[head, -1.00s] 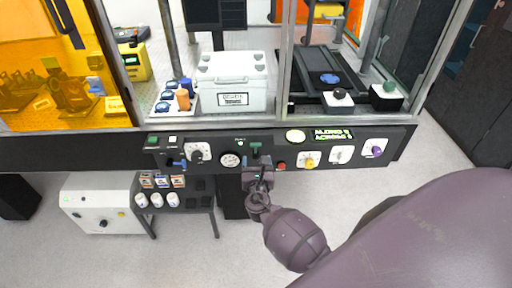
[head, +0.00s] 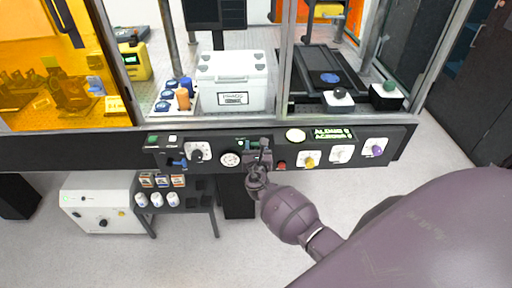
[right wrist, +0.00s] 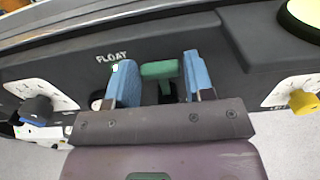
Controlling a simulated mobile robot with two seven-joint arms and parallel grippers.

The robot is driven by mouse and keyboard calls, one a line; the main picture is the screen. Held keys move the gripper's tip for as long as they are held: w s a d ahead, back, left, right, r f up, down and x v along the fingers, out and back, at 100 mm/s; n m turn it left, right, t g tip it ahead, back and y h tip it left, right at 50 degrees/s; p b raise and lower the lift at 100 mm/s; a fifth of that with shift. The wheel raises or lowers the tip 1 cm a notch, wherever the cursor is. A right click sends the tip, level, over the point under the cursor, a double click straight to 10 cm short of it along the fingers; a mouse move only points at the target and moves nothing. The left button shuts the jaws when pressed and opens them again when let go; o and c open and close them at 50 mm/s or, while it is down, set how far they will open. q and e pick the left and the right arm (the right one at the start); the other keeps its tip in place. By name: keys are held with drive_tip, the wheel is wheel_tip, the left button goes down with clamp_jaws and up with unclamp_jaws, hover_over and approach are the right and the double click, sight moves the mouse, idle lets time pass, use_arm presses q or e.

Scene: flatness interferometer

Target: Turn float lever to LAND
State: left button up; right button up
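The float lever (right wrist: 160,70) is a green T-shaped handle beside the FLOAT label on the dark control panel, in the right wrist view. A little of its green shows in the head view (head: 250,144), mostly hidden by my gripper. My right gripper (right wrist: 158,64) is open, with one blue finger on each side of the lever. In the head view my right gripper (head: 260,154) is at the panel front. A small green light sits near the left fingertip. I cannot see a LAND label. My left gripper is not in view.
The dark panel (head: 376,137) also carries a round gauge (head: 230,159), a red button (head: 281,166), a yellow knob (head: 309,161), a purple knob (head: 376,149) and a lit display (head: 332,134). A small rack of cups (head: 172,200) stands below left.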

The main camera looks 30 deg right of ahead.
drive_tip(key=c, duration=0.5)
